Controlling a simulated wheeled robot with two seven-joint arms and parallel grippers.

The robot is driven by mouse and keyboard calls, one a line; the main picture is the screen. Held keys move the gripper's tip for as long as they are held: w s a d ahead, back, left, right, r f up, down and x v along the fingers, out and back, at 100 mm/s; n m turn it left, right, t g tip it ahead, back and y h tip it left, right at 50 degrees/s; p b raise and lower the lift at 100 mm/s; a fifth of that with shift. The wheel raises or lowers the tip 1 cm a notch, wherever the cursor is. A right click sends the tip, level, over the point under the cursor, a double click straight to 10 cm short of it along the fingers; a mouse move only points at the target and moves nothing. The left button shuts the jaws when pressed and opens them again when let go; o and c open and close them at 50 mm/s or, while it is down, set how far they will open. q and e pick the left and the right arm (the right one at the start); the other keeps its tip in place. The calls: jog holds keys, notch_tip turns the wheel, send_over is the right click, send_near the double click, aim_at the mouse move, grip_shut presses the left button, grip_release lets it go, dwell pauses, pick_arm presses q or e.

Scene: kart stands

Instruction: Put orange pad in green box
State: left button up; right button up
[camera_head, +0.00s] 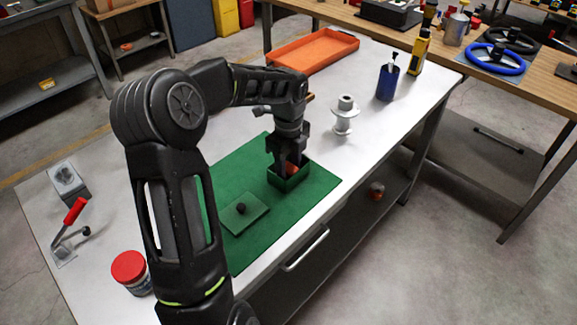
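The green box (290,183) stands open on a green mat (240,165) on the white table. Its green lid (244,213) with a dark knob lies on the mat to the left of the box. My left gripper (290,167) points down into the box. An orange thing, likely the orange pad (292,169), shows at the fingertips inside the box. The fingers and box walls hide most of it, and I cannot tell whether the fingers grip it. My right gripper is not in view.
An orange tray (311,51) lies at the back of the table. A pale spool (344,116), a blue cup (387,81) and a yellow tool (419,52) stand to the right. A red-lidded jar (130,270) and a red-handled clamp (72,222) are at the left.

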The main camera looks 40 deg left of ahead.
aim_at(289, 167)
pick_arm(q)
jog(key=shift+o, duration=0.5)
jog(key=shift+r, duration=0.6)
notch_tip(289, 167, up, 11)
jog(key=shift+s+a+f, duration=0.1)
